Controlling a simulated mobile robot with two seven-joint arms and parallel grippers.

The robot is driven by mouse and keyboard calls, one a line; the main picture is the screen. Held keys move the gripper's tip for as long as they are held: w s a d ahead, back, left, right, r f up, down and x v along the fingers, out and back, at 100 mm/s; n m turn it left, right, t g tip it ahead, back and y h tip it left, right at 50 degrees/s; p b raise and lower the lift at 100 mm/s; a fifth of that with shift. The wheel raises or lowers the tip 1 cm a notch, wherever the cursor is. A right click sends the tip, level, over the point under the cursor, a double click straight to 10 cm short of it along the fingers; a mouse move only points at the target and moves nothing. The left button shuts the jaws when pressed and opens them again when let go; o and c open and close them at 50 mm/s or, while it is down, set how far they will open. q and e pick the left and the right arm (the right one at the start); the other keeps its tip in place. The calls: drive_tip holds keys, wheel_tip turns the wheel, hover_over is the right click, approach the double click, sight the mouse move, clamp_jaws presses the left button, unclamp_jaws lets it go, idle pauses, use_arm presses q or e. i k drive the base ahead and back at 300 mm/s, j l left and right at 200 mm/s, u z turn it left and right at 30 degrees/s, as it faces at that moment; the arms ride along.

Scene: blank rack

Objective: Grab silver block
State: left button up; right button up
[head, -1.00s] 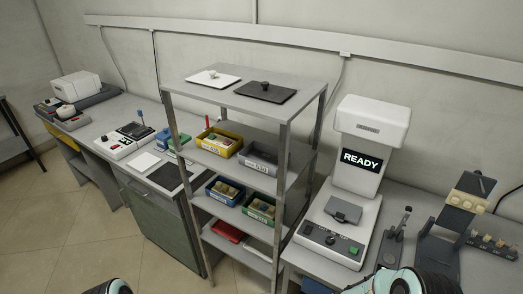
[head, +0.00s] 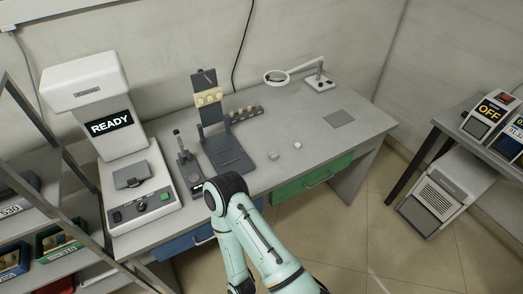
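A small grey block (head: 272,156) lies on the right workbench, just right of the dark fixture's base. A second small pale piece (head: 298,145) lies a little farther right. Either could be the silver block; they are too small for me to tell its finish surely. One of my arms rises from the bottom centre, with its bent joint in front of the bench edge. Neither gripper shows clearly.
A white READY machine (head: 130,165) stands at the bench's left, beside a shelf rack (head: 62,225) with bins. A dark upright fixture (head: 212,120) and magnifier lamp (head: 290,72) stand behind. The bench's right part is mostly clear, with a flat grey plate (head: 340,118).

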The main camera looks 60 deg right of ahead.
sight(272, 155)
drive_tip(key=z, duration=2.25)
drive_tip(key=u, duration=0.65)
drive_tip(key=l+u, duration=0.25)
drive_tip(key=u, duration=0.15)
drive_tip(key=l+u, duration=0.55)
drive_tip(key=u, duration=0.25)
